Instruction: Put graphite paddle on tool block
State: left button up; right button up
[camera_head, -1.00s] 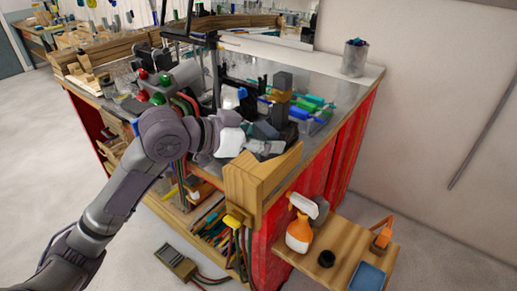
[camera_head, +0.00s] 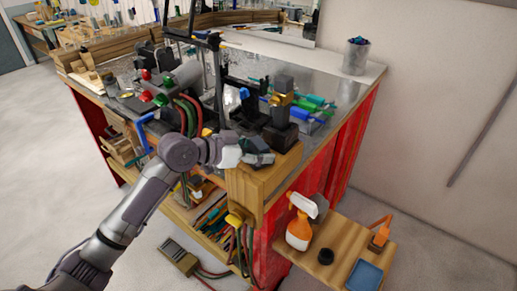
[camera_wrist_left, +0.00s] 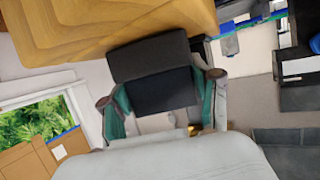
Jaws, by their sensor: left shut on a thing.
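The graphite paddle (camera_wrist_left: 155,80) is a dark grey flat piece between the fingers of my left gripper (camera_wrist_left: 162,100) in the left wrist view. Both green-padded fingers sit against its sides, so the gripper is shut on it. The wooden tool block (camera_head: 243,190) stands at the front corner of the bench in the head view. It also fills the top left of the wrist view (camera_wrist_left: 100,25). In the head view my left gripper (camera_head: 258,152) is at the block's top; the paddle is hard to separate from the fingers there. I cannot tell whether paddle and block touch.
A dark stand with a brass part (camera_head: 280,110) is just behind the block. Blue and green tools (camera_head: 312,108) lie behind it. A side shelf (camera_head: 335,250) below right holds a spray bottle (camera_head: 299,232). A metal cup (camera_head: 355,56) stands at the far corner.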

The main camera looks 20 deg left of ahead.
pick_arm(q)
jog(key=shift+f, duration=0.1)
jog(key=o, duration=1.3)
jog(key=shift+r, duration=0.2)
jog(key=b+v, duration=0.3)
jog(key=v, duration=0.9)
jog(key=shift+f+b, duration=0.1)
jog(key=shift+b, duration=0.25)
jog(key=shift+a, duration=0.1)
